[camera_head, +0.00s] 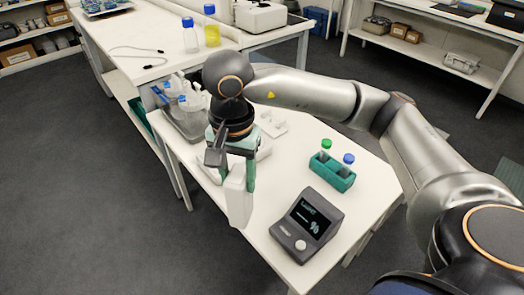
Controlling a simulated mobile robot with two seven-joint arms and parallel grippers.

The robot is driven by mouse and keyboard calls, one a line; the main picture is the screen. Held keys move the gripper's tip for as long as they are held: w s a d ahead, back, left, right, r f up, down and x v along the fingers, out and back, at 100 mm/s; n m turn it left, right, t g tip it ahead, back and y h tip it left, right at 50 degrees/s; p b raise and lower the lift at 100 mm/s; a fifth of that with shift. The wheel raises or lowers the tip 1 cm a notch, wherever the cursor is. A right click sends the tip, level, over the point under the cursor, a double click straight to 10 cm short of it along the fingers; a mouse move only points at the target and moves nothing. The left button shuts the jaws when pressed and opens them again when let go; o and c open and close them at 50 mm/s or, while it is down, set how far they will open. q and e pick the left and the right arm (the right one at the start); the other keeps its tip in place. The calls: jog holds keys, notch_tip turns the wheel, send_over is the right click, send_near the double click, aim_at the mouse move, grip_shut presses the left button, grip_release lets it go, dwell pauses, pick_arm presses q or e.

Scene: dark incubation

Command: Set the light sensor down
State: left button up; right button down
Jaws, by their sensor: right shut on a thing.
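My right gripper (237,176) comes in over the left part of the near white table (283,178), pointing down. Its teal fingers are shut on a tall white block-shaped thing (238,206), which I take to be the light sensor. It is upright and overlaps the table's left front edge in the picture; I cannot tell whether its lower end touches the table. A dark grey device (307,222) with a lit screen and a pale knob stands to its right; the screen's text is too small to read surely. My left gripper is not in view.
A teal rack (332,178) with a green-capped and a blue-capped tube stands at the right. White items lie partly hidden behind the gripper. Bare tabletop shows between gripper, rack and device.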

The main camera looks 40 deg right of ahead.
jog(key=m+b, duration=0.1)
jog(key=m, duration=0.1)
jog(key=f+m+b, duration=0.1)
jog(key=shift+a+f+m, duration=0.15)
jog(key=shift+f+m, duration=0.05)
jog(key=shift+m, duration=0.2)
jog(key=shift+m+b, duration=0.3)
jog(key=shift+m, duration=0.4)
jog(key=shift+w+m, duration=0.1)
jog(key=shift+m, duration=0.5)
jog(key=w+d+f+b, duration=0.1)
jog(key=w+d+f, duration=0.8)
jog(key=f, duration=0.4)
jog(key=shift+w+d+b, duration=0.15)
jog(key=shift+d+b, duration=0.15)
jog(key=shift+d, duration=0.45)
jog(key=c, duration=0.8)
grip_release()
jog(key=shift+f, duration=0.25)
jog(key=o, duration=0.5)
jog(key=shift+r, duration=0.1)
notch_tip(320, 180, up, 12)
jog(key=shift+r+p, duration=0.15)
jog(key=shift+p, duration=0.35)
